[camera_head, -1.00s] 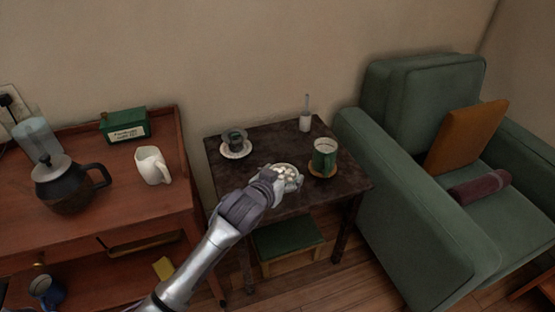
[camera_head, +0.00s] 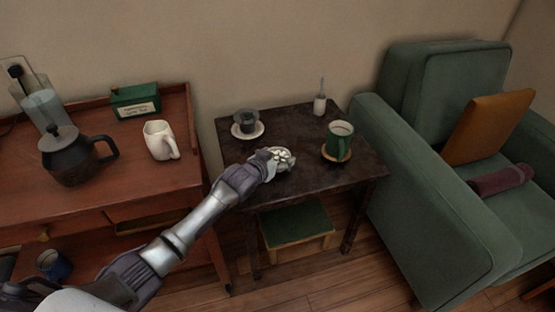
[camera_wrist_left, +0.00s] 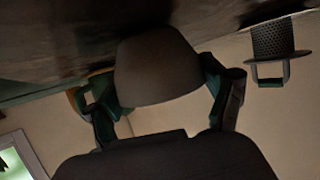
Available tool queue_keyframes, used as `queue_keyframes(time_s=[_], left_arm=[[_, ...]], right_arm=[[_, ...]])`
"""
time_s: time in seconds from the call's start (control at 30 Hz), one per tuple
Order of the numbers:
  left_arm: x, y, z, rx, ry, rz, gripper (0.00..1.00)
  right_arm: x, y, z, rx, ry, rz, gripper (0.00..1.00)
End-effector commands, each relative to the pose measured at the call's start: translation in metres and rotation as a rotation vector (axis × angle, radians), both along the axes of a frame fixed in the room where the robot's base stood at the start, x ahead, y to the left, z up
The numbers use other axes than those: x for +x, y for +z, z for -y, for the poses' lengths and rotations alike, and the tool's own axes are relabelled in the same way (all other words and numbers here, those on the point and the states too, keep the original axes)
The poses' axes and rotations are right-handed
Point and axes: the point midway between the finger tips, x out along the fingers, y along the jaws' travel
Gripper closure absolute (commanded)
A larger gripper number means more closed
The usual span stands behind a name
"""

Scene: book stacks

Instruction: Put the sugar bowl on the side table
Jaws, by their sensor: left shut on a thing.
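The sugar bowl (camera_head: 283,157) is pale and filled with white lumps. My left gripper (camera_head: 270,163) is shut on it from its left side, partly hiding it. The bowl is over the front middle of the dark side table (camera_head: 300,180). In the left wrist view the bowl (camera_wrist_left: 155,68) is a dark shape between the two fingers (camera_wrist_left: 160,92), close against the tabletop. I cannot tell for sure whether it touches the table. My right gripper is not in view.
On the side table are a dark cup (camera_head: 245,119) on a white saucer, a green mug (camera_head: 339,141) on a coaster, and a small white bottle (camera_head: 320,104). A green armchair (camera_head: 420,150) stands right; a wooden cabinet (camera_head: 185,185) stands left. A green-topped stool (camera_head: 295,225) is beneath.

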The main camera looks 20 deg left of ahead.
Motion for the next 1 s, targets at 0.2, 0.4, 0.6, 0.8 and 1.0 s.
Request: queue_keyframes(time_s=[0.2,0.4,0.6,0.8,1.0], left_arm=[[0.000,0.000,0.000,-0.001,-0.001,0.003,0.63],[0.000,-0.004,0.000,0.000,0.000,0.000,0.16],[0.000,-0.004,0.000,0.000,0.000,0.000,0.00],[0.000,-0.004,0.000,0.000,0.000,0.000,0.00],[-0.008,0.004,-0.001,-0.001,-0.001,0.001,0.00]], right_arm=[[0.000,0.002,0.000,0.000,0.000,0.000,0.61],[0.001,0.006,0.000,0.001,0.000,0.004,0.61],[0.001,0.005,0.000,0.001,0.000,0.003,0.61],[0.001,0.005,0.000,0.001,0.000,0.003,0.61],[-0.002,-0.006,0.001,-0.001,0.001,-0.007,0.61]])
